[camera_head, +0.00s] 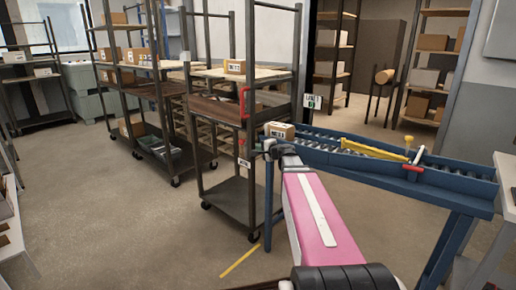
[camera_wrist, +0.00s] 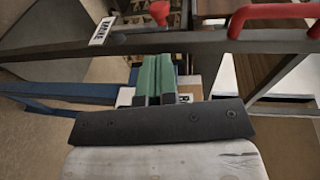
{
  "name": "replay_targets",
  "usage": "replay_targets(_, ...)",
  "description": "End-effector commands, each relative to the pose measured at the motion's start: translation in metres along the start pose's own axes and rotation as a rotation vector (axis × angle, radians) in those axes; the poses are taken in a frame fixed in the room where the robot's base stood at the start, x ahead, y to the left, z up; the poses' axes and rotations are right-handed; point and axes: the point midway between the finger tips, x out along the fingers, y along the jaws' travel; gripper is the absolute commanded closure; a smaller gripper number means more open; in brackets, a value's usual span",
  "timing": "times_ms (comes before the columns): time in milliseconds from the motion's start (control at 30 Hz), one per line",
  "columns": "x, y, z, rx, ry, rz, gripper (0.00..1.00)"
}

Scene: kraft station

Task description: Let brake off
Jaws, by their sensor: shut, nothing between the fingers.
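A dark metal cart (camera_head: 247,205) on casters stands at the left end of the blue conveyor. A white label, seemingly reading BRAKE, (camera_wrist: 102,31) is on the cart's frame; it also shows in the head view (camera_head: 244,163). A small red knob (camera_wrist: 160,12) sits beside the label, and shows as a red spot on the cart post in the head view (camera_head: 241,142). My gripper (camera_wrist: 153,62) has green fingers shut together and empty. They point at the cart's frame bar, just below the knob in the wrist view. I cannot tell whether they touch the bar.
A red handle (camera_head: 244,102) is on the cart's upper post. Another rack (camera_head: 150,88) stands to the left. The floor in front of the cart is clear.

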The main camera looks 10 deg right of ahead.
Motion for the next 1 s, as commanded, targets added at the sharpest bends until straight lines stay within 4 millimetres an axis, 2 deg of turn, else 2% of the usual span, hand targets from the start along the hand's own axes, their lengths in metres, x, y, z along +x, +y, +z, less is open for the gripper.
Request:
replay_targets(100,0.026,0.000,-0.002,0.000,-0.002,0.000,1.00)
replay_targets(500,0.096,0.000,-0.002,0.000,-0.001,0.000,1.00)
replay_targets(700,0.113,0.000,-0.001,0.000,0.000,-0.001,1.00)
replay_targets(1000,0.117,0.000,0.000,0.000,0.001,-0.001,1.00)
